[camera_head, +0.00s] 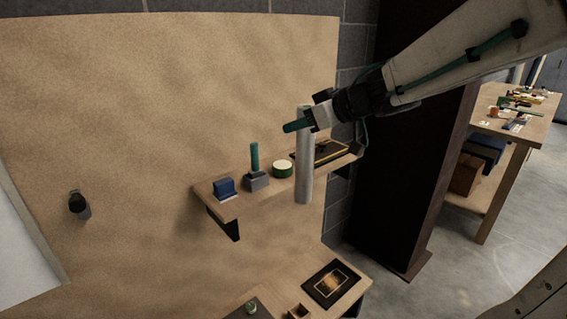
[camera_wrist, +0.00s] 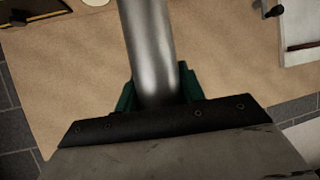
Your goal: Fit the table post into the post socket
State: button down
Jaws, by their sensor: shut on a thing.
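The table post (camera_head: 304,180) is a plain silver-grey cylinder. It hangs upright in the head view, in front of the shelf, its lower end in the air. My gripper (camera_head: 302,123) is shut on its upper part, with green fingers either side. In the wrist view the post (camera_wrist: 149,45) runs up out of the picture from between the green fingers of my gripper (camera_wrist: 158,92). I cannot pick out the post socket for certain in either view.
A lower bench (camera_head: 343,299) carries a black-and-gold panel (camera_head: 332,284). A dark knob (camera_head: 79,204) sticks out at left.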

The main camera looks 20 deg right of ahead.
jog(key=w+a+f, duration=0.1)
jog(key=w+f, duration=0.2)
jog(key=w, duration=1.2)
jog(key=shift+w+f, duration=0.15)
jog(key=shift+w, duration=0.1)
jog(key=shift+f, duration=0.2)
jog(key=c, duration=0.9)
grip_release()
jog(key=shift+o, duration=0.2)
jog(key=shift+r, duration=0.1)
